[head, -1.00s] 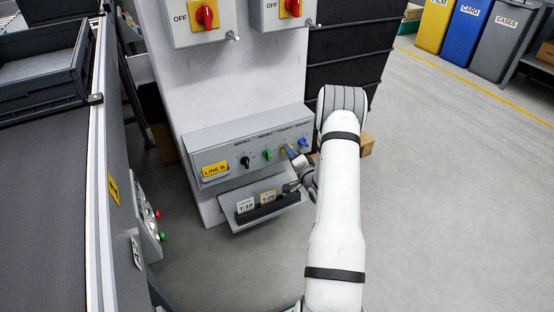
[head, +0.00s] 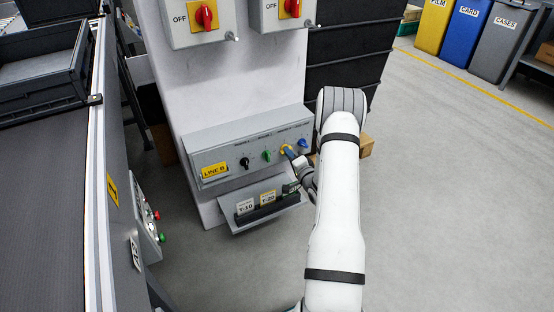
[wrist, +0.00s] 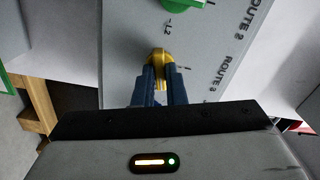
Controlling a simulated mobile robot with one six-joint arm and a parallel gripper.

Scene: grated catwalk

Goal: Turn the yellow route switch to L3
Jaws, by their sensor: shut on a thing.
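The yellow route switch (head: 287,149) is on the sloped grey control panel (head: 225,150), between a green knob (head: 267,155) and a blue knob (head: 303,144). My gripper (head: 291,153) reaches it from the front right. In the wrist view, the two blue fingers (wrist: 159,80) are shut on the yellow switch (wrist: 159,56), one on each side of it. An "L2" mark shows on the panel above the switch, and "ROUTE" lettering runs along the right. I cannot read an L3 mark, and the fingers hide part of the switch.
A black knob (head: 245,162) and a yellow "LINE B" label (head: 215,170) are further left on the panel. A card holder (head: 262,212) with two cards sits below. Red OFF switches (head: 205,16) are above. A conveyor (head: 45,200) stands at left; the floor at right is clear.

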